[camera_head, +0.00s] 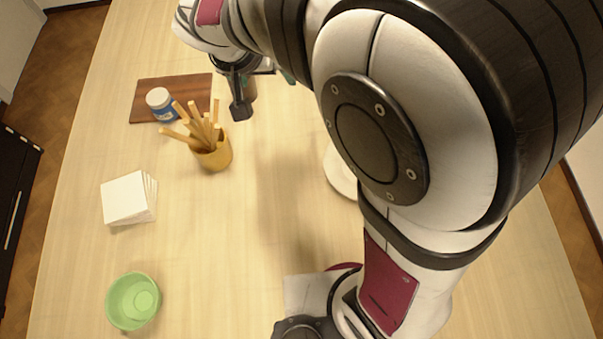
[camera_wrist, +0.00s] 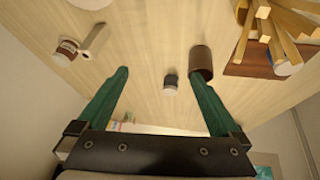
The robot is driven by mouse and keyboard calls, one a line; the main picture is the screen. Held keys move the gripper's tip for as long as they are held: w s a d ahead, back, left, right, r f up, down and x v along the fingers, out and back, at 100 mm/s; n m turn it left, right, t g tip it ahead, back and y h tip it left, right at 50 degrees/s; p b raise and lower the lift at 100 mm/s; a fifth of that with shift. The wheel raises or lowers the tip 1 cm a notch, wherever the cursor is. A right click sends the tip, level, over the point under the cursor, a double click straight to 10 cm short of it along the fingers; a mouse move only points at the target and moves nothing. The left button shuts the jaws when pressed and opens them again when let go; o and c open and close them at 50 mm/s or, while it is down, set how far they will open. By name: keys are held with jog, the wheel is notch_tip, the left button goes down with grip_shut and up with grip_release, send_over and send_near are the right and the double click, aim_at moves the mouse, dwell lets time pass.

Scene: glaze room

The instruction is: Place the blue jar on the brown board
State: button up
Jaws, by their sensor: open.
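The blue jar (camera_head: 161,104), with a white lid and a blue band, stands upright on the brown board (camera_head: 195,87) at the upper left of the head view. In the wrist view a pale round jar end (camera_wrist: 288,68) shows at the brown board (camera_wrist: 248,69) at the right edge region, partly behind sticks. My gripper (camera_head: 248,102) is right of the board, apart from the jar. In the wrist view its two teal fingers (camera_wrist: 160,76) are spread wide with nothing held between them.
A yellow cup of wooden sticks (camera_head: 217,155) stands just in front of the board. White tiles (camera_head: 125,198) and a green bowl (camera_head: 133,301) lie nearer. A brown cylinder (camera_wrist: 201,60) is close to my right finger; a small dark jar (camera_wrist: 171,81) stands beyond.

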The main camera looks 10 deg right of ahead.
jog(key=s+d+r+m+g, duration=0.2)
jog(key=s+d+g, duration=0.1)
jog(key=s+d, duration=0.65)
jog(key=s+f+m+g+y, duration=0.1)
jog(key=s+y, duration=0.3)
jog(key=s, duration=1.2)
jog(key=shift+a+f+m+g, duration=0.35)
jog(key=shift+f+m+g, duration=0.05)
jog(key=shift+g, duration=0.2)
